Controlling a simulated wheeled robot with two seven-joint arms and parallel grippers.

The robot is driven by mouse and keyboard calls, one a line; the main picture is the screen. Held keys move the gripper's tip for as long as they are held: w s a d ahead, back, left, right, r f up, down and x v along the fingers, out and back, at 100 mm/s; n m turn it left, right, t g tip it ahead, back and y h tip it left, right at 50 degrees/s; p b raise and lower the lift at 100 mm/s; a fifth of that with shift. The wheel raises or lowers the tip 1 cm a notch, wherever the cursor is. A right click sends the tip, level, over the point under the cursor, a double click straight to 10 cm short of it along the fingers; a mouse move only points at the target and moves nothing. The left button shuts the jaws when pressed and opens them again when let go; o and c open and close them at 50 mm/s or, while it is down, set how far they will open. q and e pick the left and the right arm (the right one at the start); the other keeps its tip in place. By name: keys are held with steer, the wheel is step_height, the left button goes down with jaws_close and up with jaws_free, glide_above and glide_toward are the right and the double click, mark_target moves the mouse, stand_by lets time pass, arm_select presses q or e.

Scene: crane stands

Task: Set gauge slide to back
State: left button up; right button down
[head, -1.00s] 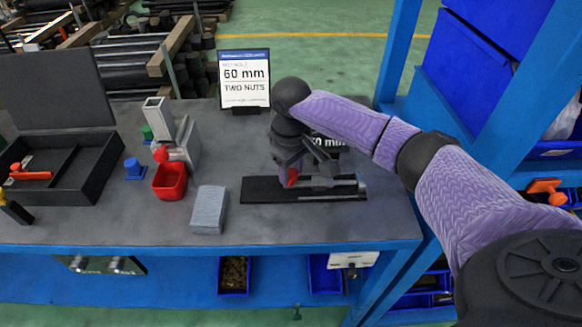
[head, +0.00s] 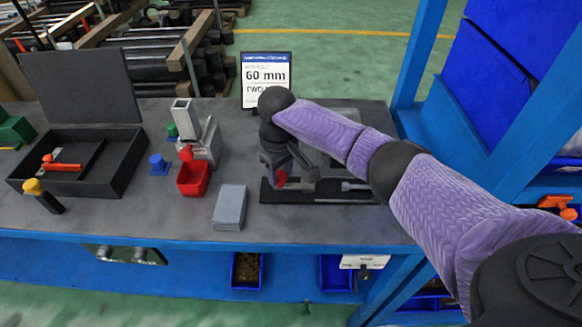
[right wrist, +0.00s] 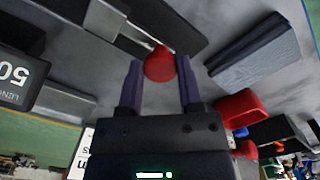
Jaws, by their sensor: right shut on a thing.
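The gauge (head: 268,195) is a long black base lying on the bench, with a metal bar (head: 355,186) along it. Its slide has a red knob (head: 281,178), near the left end of the base in the head view. My right gripper (head: 285,182) is shut on the red knob, which shows between the two fingertips in the right wrist view (right wrist: 159,65). My arm and gripper hide part of the gauge. My left gripper is not in view.
A grey block (head: 230,207) and a red bin (head: 193,178) stand left of the gauge. Farther left is an open black case (head: 128,165). A sign (head: 265,75) reading 60 mm stands behind. Blue shelf posts (head: 415,50) rise at right.

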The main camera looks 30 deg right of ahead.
steer(key=shift+c, duration=1.3)
jaws_free()
steer(key=shift+w+a, duration=0.15)
steer(key=shift+a, duration=0.1)
step_height(320, 180, up, 10)
steer(key=p, duration=0.3)
